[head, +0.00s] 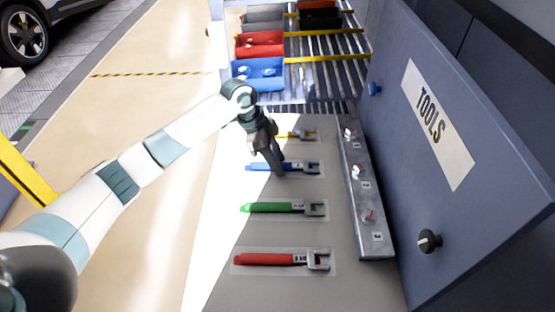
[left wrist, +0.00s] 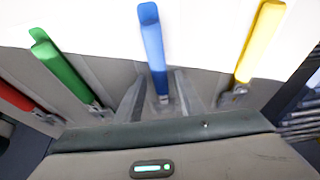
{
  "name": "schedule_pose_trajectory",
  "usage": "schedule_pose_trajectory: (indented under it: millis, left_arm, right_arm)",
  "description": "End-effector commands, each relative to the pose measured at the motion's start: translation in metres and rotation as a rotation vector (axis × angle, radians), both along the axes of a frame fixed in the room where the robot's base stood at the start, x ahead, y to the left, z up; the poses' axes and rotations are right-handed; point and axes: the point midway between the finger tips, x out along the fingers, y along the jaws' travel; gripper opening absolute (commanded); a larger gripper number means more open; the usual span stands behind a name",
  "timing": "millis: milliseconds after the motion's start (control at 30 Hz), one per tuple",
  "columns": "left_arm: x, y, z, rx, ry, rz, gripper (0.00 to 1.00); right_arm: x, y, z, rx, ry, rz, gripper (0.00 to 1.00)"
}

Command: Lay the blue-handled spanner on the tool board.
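The blue-handled spanner (head: 262,168) lies on a pale patch of the grey board (head: 275,230), between the green and yellow ones. My left gripper (head: 278,168) is down over its middle and hides part of it. In the left wrist view, the blue handle (left wrist: 152,40) runs between my two spread fingers (left wrist: 158,95), with a visible gap on each side. The spanner's jaw end shows at the right of the gripper in the head view. My right gripper is not in view.
A green spanner (head: 272,208), a red spanner (head: 268,259) and a yellow spanner (head: 297,134) lie on the same board. A metal strip with knobs (head: 363,190) and a blue panel marked TOOLS (head: 480,200) stand to the right. Coloured bins (head: 258,73) sit behind.

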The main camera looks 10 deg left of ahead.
Motion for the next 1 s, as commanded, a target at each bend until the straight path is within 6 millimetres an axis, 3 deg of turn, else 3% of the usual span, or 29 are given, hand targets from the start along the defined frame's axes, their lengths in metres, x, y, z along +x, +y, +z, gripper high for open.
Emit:
schedule_pose_trajectory:
  millis: [367,800,1000]
  left_arm:
    - [0.000,0.007,0.017,-0.001,-0.002,0.001,0.36]
    - [-0.006,0.034,0.085,0.001,-0.003,0.000,0.36]
    - [-0.008,0.042,0.107,-0.001,-0.002,0.001,0.36]
  right_arm:
    - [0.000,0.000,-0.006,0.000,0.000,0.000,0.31]
    - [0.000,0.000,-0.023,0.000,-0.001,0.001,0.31]
    - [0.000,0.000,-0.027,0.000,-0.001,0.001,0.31]
